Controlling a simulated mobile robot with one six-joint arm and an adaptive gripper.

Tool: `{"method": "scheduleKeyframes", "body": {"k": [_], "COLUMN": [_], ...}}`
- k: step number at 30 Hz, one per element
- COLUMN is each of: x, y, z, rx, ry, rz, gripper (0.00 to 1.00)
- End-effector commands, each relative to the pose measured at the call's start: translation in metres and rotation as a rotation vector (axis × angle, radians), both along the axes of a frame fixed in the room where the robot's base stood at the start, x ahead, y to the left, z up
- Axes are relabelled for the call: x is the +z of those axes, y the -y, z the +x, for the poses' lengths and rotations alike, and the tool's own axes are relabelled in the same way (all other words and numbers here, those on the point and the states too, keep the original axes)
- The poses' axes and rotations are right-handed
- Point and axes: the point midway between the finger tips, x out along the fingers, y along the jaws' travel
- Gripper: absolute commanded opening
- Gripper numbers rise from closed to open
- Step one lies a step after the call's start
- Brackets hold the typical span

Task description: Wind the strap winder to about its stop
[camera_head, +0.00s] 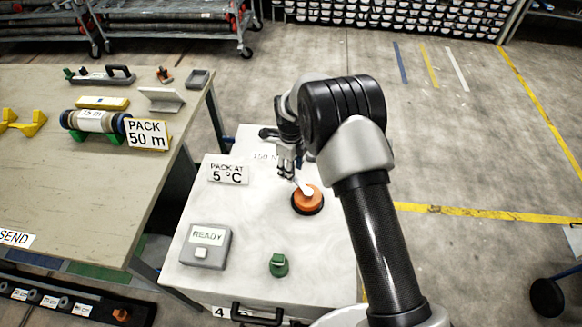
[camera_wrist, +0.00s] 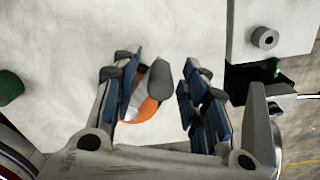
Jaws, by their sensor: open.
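The strap winder is an orange round knob (camera_head: 307,200) on a dark base with a pale lever, on top of the white cabinet (camera_head: 200,265). In the head view my gripper (camera_head: 290,172) is just behind and left of the orange knob, close to the pale lever. In the wrist view my gripper (camera_wrist: 160,95) is open, with a grey rounded handle end (camera_wrist: 161,78) between its blue-padded fingers, and clear space shows on both sides of it. Part of the orange knob (camera_wrist: 143,110) shows below the handle, partly hidden by the left finger.
A grey box marked READY (camera_head: 205,247) and a green knob (camera_head: 278,264) stand on the cabinet's front part. A bench (camera_head: 60,190) with several items stands left of the cabinet.

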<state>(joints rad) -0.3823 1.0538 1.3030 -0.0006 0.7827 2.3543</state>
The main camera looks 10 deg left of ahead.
Motion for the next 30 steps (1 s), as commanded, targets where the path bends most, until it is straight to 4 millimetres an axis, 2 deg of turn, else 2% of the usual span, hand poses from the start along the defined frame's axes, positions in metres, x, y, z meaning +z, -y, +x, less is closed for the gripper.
{"method": "scheduleKeyframes", "body": {"k": [8,11,22,27,30], "x": [0.005,0.018,0.094,0.114,0.119], "y": [0.0,0.0,0.0,0.0,0.0], "z": [0.0,0.0,0.0,0.0,-0.001], "rx": [0.0,0.0,0.0,0.0,0.0], "ry": [-0.001,0.001,0.003,0.0,-0.001], "rz": [0.0,0.001,0.001,0.001,-0.001], "gripper": [0.4,0.4,0.4,0.4,0.4]}}
